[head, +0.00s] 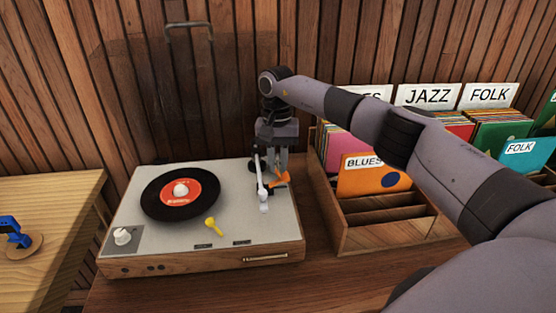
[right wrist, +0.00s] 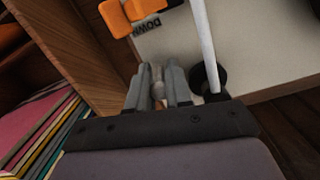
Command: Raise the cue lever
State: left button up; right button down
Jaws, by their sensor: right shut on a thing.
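The record player (head: 222,245) stands on the wooden counter with its white tonearm (head: 261,180) at the right side of the deck. My right gripper (head: 283,172) points down at the deck's right rear, just right of the tonearm. In the right wrist view its fingers are shut on a small grey rounded knob, which I take for the cue lever (right wrist: 158,89); the rest of it is mostly hidden. The tonearm's rod (right wrist: 203,40) is close on the right. My left gripper is not in view.
A wooden record crate (head: 375,237) stands close to the right. A wood-slat wall (head: 120,80) is behind. A lower table (head: 50,195) is at the left.

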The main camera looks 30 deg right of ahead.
jog(key=c, duration=1.4)
grip_release()
